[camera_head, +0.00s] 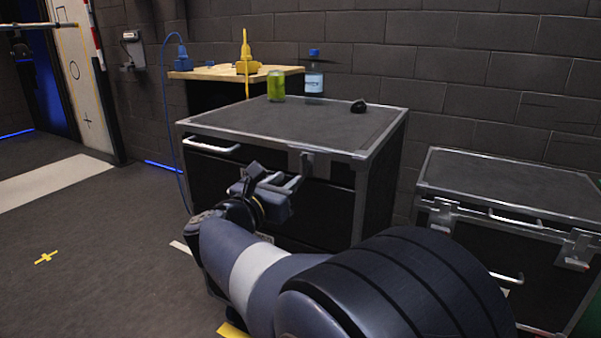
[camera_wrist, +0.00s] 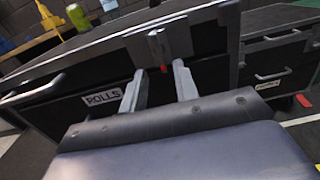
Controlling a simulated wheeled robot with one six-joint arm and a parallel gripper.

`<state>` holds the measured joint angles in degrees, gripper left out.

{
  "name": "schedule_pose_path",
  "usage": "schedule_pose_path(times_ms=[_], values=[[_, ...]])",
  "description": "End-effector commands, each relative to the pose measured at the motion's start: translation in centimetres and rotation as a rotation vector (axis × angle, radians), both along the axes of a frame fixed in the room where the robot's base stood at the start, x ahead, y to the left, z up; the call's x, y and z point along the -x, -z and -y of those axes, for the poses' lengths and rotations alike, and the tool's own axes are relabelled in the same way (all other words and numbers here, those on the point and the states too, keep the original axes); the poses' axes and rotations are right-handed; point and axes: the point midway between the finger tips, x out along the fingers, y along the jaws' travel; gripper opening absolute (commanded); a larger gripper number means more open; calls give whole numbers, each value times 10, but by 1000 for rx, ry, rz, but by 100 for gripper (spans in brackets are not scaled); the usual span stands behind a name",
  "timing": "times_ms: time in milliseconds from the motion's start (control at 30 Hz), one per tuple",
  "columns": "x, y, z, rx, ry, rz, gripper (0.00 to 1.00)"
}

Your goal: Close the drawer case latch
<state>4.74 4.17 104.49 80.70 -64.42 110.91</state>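The drawer case (camera_head: 265,140) is a black box with grey metal edges, in the middle of the head view. Its grey latch (camera_head: 309,160) hangs at the top front edge, and it also shows at the top centre of the wrist view (camera_wrist: 158,46). A small red part (camera_wrist: 164,69) shows just under the latch. I cannot tell whether the latch is fastened. My gripper (camera_head: 277,180) is in front of the case, a little below and left of the latch. In the wrist view my gripper (camera_wrist: 158,80) has its two fingers apart, with nothing between them, pointing toward the latch.
A second latched case (camera_head: 510,190) stands at right.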

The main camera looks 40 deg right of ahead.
Motion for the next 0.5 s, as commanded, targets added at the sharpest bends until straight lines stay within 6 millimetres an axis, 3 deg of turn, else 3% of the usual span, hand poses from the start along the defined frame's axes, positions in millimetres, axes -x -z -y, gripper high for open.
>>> schedule_pose_path(times_ms=[300, 500], values=[[-20, 2, 51, 0, 2, -1, 29], [-28, 1, 68, 1, -2, -2, 29]])
